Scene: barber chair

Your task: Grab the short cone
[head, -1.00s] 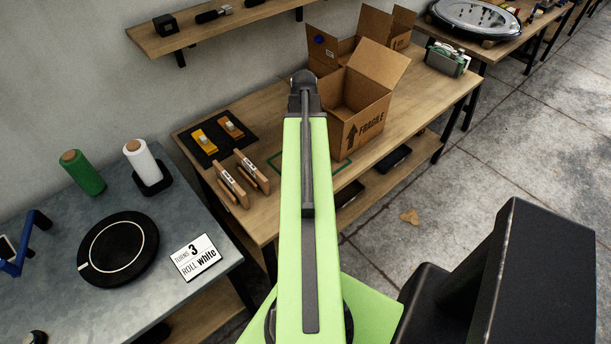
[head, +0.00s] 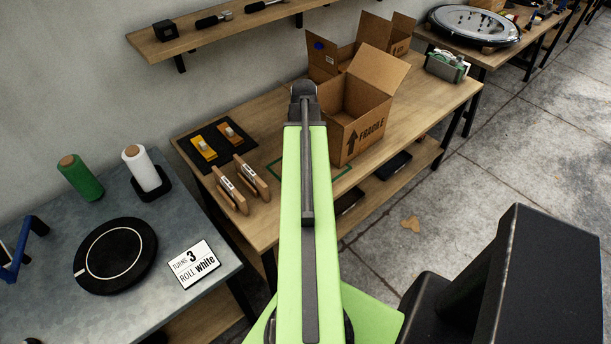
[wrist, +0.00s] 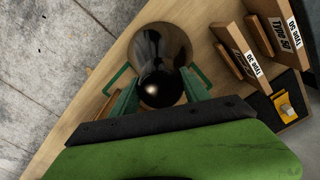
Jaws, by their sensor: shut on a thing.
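In the wrist view my gripper (wrist: 160,80) has its two green fingers closed on a dark, glossy round thing (wrist: 155,50). It has a brownish, see-through-looking rim and a black rounded near end. I see it end-on, so I cannot tell its height or whether it is the short cone. In the head view my arm hides the gripper and this thing. A green thread cone (head: 81,178) and a white thread cone (head: 146,170) stand on the grey table at left, apart from my gripper.
An open FRAGILE box (head: 362,128) stands on the wooden table (head: 410,115) beyond my arm. Wooden holders (head: 240,190) and a black mat with yellow and orange items (head: 217,146) are left of it. A black turntable (head: 115,257) and sign (head: 194,264) occupy the grey table.

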